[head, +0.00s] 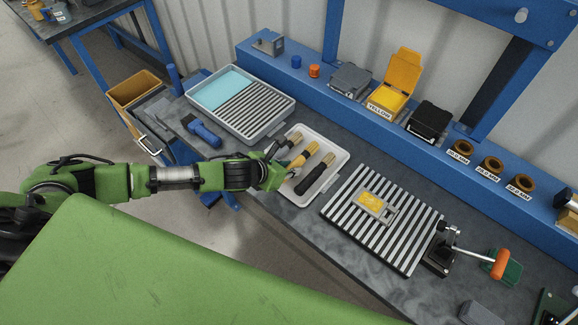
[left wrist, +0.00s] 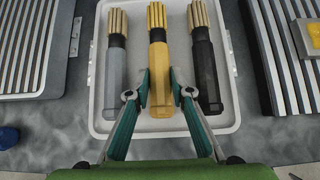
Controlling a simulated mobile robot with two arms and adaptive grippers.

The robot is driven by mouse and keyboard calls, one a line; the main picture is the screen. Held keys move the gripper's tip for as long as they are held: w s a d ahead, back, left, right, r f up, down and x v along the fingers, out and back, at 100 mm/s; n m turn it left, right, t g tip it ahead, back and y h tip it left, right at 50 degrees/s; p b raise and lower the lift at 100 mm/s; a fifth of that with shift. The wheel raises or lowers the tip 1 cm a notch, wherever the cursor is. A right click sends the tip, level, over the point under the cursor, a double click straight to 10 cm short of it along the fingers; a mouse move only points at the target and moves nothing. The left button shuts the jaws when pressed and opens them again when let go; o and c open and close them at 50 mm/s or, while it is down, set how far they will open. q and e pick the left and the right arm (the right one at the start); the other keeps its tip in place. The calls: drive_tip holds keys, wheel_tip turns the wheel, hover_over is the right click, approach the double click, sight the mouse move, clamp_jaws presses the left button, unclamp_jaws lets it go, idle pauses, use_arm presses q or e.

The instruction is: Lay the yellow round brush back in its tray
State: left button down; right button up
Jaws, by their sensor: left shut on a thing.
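The yellow round brush (head: 302,158) has a yellow handle and a tan bristle head. In the left wrist view, the yellow brush (left wrist: 158,60) lies between a grey brush (left wrist: 114,60) and a black brush (left wrist: 204,60), all roughly parallel over the white tray (left wrist: 228,70). My left gripper (left wrist: 161,88) is shut on the yellow handle near its lower end. In the head view, the left gripper (head: 284,170) reaches over the near left side of the tray (head: 341,154). I cannot tell whether the yellow brush touches the tray floor. My right gripper is not in view.
A grey bin (head: 283,108) with a cyan panel and slats stands left of the tray. A striped plate (head: 345,199) with a yellow-faced piece (head: 371,201) lies to the right. A blue tool (head: 203,133) lies at the left. A blue shelf (head: 330,85) runs behind.

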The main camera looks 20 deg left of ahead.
use_arm(q)
drive_tip(key=shift+f, duration=0.1)
drive_tip(key=c, duration=1.7)
unclamp_jaws()
drive_tip(key=shift+s, duration=0.1)
drive_tip(key=v, duration=1.2)
